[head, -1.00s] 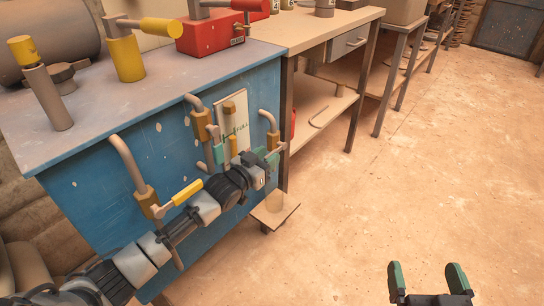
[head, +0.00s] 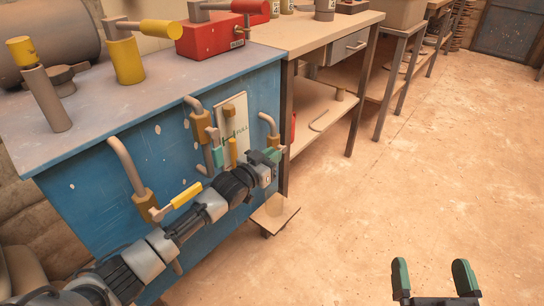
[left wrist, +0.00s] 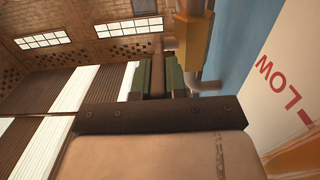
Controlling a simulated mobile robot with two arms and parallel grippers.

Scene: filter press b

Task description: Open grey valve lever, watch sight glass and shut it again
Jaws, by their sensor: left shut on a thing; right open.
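My left gripper (head: 268,156) is at the right end of the blue cabinet's front, below the right-hand pipe (head: 268,122). It is shut on the grey valve lever, which shows in the left wrist view (left wrist: 157,70) as a grey-brown bar between the green finger pads. In the head view the lever is mostly hidden by the gripper. The sight glass panel (head: 241,113) is pale, with a green FULL mark; its lower part is hidden. In the left wrist view the panel (left wrist: 288,45) shows LOW in red. I cannot make out the liquid level. My right gripper (head: 432,282) is open and empty over the floor.
A yellow lever (head: 186,195) and a teal lever (head: 218,156) are on neighbouring pipes, close to my left arm. A small tray (head: 277,214) sits low beneath the gripper. A wooden bench (head: 325,100) stands to the right. The floor at right is clear.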

